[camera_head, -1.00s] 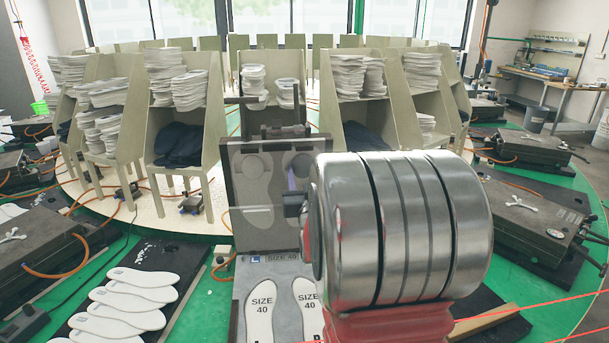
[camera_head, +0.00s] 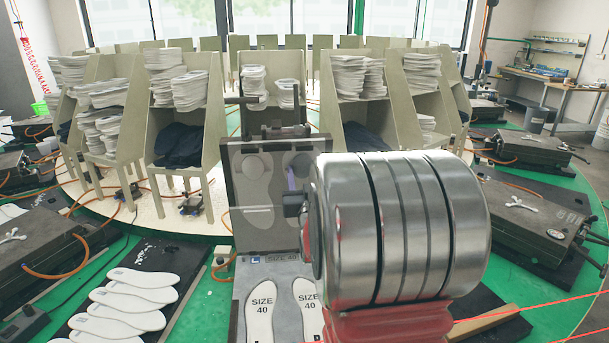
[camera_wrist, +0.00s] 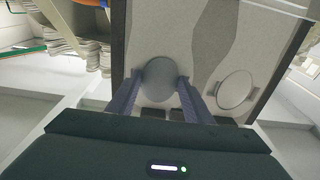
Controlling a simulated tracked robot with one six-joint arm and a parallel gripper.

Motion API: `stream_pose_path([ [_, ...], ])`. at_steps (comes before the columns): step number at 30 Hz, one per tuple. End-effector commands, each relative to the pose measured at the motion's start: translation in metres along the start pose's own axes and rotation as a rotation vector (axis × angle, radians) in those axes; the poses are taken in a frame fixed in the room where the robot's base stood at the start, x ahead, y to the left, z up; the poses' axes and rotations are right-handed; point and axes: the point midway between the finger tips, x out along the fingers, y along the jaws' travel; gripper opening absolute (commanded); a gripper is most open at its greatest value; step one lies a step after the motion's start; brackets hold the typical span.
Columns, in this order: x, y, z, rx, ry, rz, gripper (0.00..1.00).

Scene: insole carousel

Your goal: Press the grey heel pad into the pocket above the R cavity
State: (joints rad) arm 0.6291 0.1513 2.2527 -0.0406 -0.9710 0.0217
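The grey heel pad (camera_wrist: 160,78) lies between the two fingertips of my gripper (camera_wrist: 160,84) in the wrist view. The fingers flank its sides and look closed on it. Pad and fingertips are at the upright lid plate (camera_head: 238,206), over the pocket on the right, above the R cavity (camera_head: 307,306). The pad largely covers that pocket, and I cannot tell how deep it sits. The other round pocket (camera_head: 252,167) is on the left, above the L cavity (camera_head: 261,310); it also shows in the wrist view (camera_wrist: 234,89). My arm hides the lid's right part in the head view.
White insoles (camera_head: 125,300) lie on a dark board at left. Grey press units (camera_head: 535,215) stand at both sides. Racks with insole stacks (camera_head: 180,90) stand behind on the round platform. Green floor (camera_head: 205,310) shows free at left of the mould.

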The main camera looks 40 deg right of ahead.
Motion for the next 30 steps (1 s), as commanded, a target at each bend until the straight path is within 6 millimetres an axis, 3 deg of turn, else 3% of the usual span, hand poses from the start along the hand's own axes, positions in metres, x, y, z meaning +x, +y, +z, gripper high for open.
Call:
stream_pose_path([
  [7,0.003,0.002,-0.005,-0.001,0.011,0.004,0.67],
  [22,0.002,0.005,-0.005,0.001,0.011,0.012,0.67],
  [30,-0.015,-0.006,-0.002,0.002,0.008,0.004,0.67],
])
